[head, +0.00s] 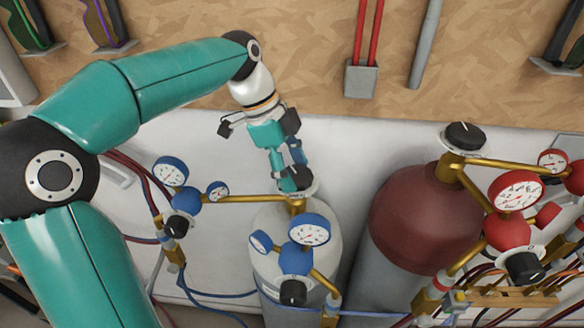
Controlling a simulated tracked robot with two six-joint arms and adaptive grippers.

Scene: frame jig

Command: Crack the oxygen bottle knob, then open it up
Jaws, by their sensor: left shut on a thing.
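The oxygen bottle (327,228) appears to be the pale one with blue regulators, upright at the centre in the head view. Its dark knob (292,186) sits on top above the brass valve. My left gripper (291,178) comes down from above and is shut on the knob. The fingers hide part of the knob. A blue regulator with two gauges (309,230) hangs at the front of the bottle. Another blue regulator (187,200) stands to the left on a brass pipe. My right gripper is not in view.
A dark red bottle (425,218) with a black knob (465,135) stands close to the right. Red regulators (506,233) and brass pipes crowd the right edge. Red and blue hoses run low. A chipboard wall (290,50) with a grey holder (361,80) rises behind.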

